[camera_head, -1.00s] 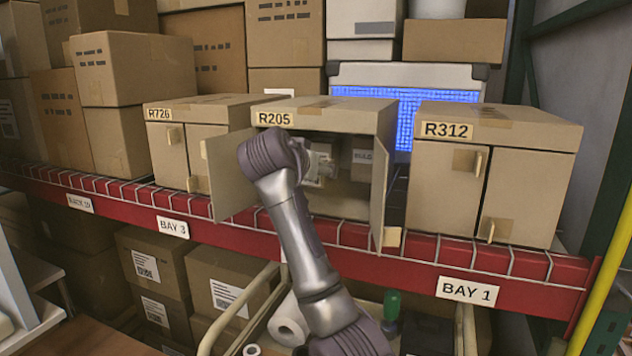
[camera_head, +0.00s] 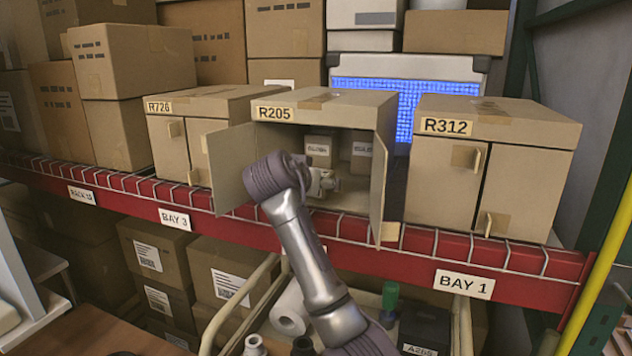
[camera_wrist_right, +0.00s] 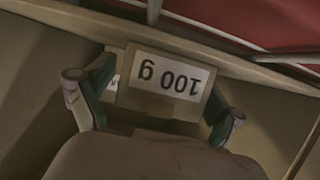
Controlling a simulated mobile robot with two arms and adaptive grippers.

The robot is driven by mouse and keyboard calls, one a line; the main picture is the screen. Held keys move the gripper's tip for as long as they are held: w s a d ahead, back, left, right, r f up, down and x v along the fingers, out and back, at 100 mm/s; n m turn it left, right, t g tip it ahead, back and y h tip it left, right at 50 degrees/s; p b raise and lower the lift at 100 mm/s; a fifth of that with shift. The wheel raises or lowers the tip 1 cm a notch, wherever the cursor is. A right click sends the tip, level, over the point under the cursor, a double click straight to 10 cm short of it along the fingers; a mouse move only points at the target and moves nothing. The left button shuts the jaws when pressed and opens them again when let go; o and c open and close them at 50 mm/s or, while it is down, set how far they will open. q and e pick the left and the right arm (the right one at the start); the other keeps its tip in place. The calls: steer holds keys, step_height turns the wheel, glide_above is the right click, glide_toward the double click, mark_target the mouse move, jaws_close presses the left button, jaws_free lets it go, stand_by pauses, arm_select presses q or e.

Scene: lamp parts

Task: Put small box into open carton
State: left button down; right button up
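The open carton R205 (camera_head: 347,111) stands on the shelf with both front flaps swung out. Inside it two small boxes with pale labels stand upright, a left one (camera_head: 319,149) and a right one (camera_head: 362,156). My right gripper (camera_head: 324,183) is at the carton's mouth, low and in front of the left box. In the right wrist view a small box (camera_wrist_right: 165,84) with an upside-down "100 g" label lies between the spread fingers of my right gripper (camera_wrist_right: 153,101). Contact with it cannot be made out. My left gripper is not in view.
Closed cartons R726 (camera_head: 205,100) and R312 (camera_head: 500,121) flank the open one. The right flap (camera_head: 379,190) and left flap (camera_head: 234,168) stick out over the red shelf beam (camera_head: 405,250). A cart with a paper roll (camera_head: 289,308) stands below.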

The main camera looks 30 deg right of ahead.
steer(key=shift+r, duration=0.2)
steer(key=shift+s+a, duration=0.15)
steer(key=shift+a, duration=0.15)
steer(key=b+v, duration=0.3)
steer(key=v, duration=0.8)
steer(key=shift+s, duration=0.15)
steer(key=shift+a+r, duration=0.1)
stand_by(0.4)
